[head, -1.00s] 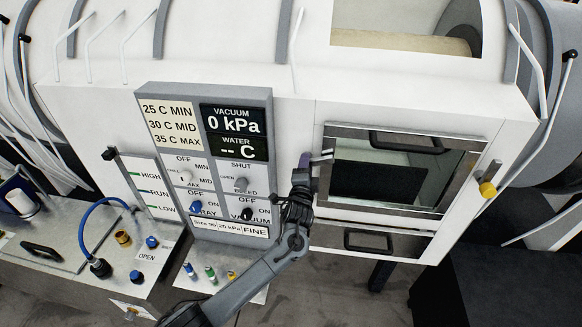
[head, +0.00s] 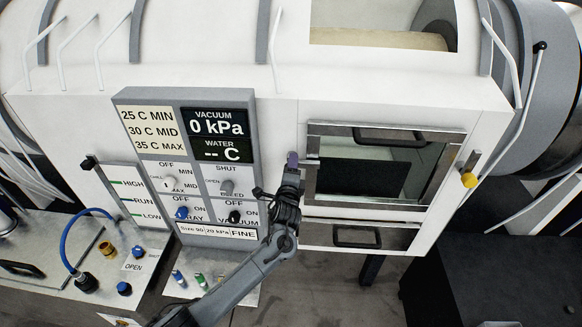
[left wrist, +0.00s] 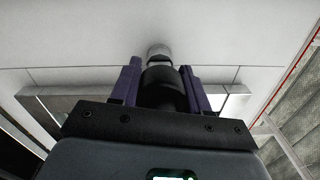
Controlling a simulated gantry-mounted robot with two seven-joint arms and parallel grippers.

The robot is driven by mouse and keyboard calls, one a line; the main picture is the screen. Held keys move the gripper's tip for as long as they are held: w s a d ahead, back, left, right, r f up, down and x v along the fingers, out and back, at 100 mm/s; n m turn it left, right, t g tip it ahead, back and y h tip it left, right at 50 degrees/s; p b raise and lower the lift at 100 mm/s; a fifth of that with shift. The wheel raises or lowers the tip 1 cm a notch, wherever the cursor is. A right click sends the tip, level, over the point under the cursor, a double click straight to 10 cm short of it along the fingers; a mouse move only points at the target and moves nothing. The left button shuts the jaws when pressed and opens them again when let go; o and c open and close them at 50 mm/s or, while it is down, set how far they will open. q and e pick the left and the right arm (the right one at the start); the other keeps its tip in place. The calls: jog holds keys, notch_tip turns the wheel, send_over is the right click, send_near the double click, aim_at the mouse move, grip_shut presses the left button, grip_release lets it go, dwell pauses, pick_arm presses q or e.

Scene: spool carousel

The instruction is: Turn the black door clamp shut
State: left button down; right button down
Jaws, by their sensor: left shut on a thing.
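The black door clamp (left wrist: 163,92) shows in the left wrist view as a dark rounded grip on a pale metal stub (left wrist: 158,52) against the white wall. My left gripper (left wrist: 162,80) has its purple fingers on both sides of it and is shut on it. In the head view my left gripper (head: 292,162) is at the left edge of the windowed door (head: 312,185) and hides most of the clamp. The door appears closed in its frame. My right gripper is in neither view.
A control panel (head: 248,110) with dials stands close left of my gripper. A drawer handle (head: 357,236) is below the door. A steel bench (head: 60,240) with a blue hose is at lower left.

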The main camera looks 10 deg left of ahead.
pick_arm(q)
jog(key=c, duration=0.9)
grip_release()
jog(key=shift+o, duration=0.2)
jog(key=shift+s+d, duration=0.15)
jog(key=shift+s, duration=0.7)
jog(key=s+d, duration=0.1)
jog(key=s, duration=0.8)
jog(key=shift+d+f+b, duration=0.15)
jog(key=shift+d+b, duration=0.05)
jog(key=shift+b, duration=0.2)
jog(key=shift+f, duration=0.1)
